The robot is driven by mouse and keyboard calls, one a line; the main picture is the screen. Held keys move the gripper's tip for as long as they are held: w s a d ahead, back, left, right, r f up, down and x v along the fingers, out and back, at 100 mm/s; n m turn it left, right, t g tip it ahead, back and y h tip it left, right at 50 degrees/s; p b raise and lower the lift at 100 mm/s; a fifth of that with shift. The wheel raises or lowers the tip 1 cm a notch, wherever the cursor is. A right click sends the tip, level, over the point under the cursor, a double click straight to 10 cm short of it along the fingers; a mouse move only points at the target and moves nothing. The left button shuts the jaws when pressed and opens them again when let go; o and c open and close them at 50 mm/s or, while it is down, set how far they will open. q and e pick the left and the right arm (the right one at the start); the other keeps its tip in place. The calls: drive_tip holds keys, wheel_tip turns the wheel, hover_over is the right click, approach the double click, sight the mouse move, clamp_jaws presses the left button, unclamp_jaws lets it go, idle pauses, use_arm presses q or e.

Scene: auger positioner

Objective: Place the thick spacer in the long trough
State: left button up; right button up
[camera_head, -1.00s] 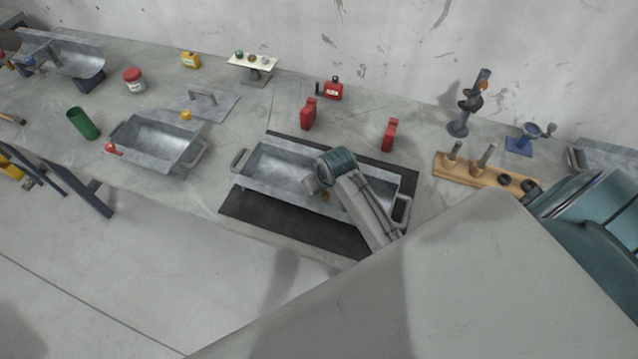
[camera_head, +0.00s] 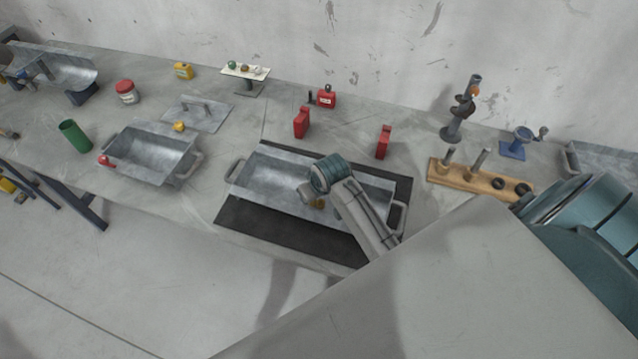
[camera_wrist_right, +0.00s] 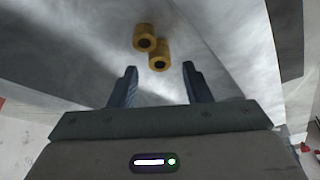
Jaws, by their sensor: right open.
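The long trough (camera_head: 270,173) is an open grey metal tray with end handles, on a black mat in the middle of the bench. My right gripper (camera_head: 308,198) is low over it. In the right wrist view my right gripper (camera_wrist_right: 160,82) is open and empty. Two yellow ring-shaped spacers with dark holes, one farther (camera_wrist_right: 144,37) and one nearer (camera_wrist_right: 159,57), lie beyond and between its fingertips, against the grey metal. They touch or overlap; I cannot tell which is thick. In the head view a bit of yellow (camera_head: 318,202) shows beside the gripper. My left gripper is not in view.
A shorter trough (camera_head: 150,150) with a red knob stands left, near a green cup (camera_head: 74,136). Two red blocks (camera_head: 301,122) (camera_head: 383,142) stand behind the long trough. A wooden peg board (camera_head: 480,180) is right. My right arm hides the front right.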

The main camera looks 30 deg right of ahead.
drive_tip(key=b+v, duration=0.3)
drive_tip(key=v, duration=0.9)
drive_tip(key=shift+f, duration=0.1)
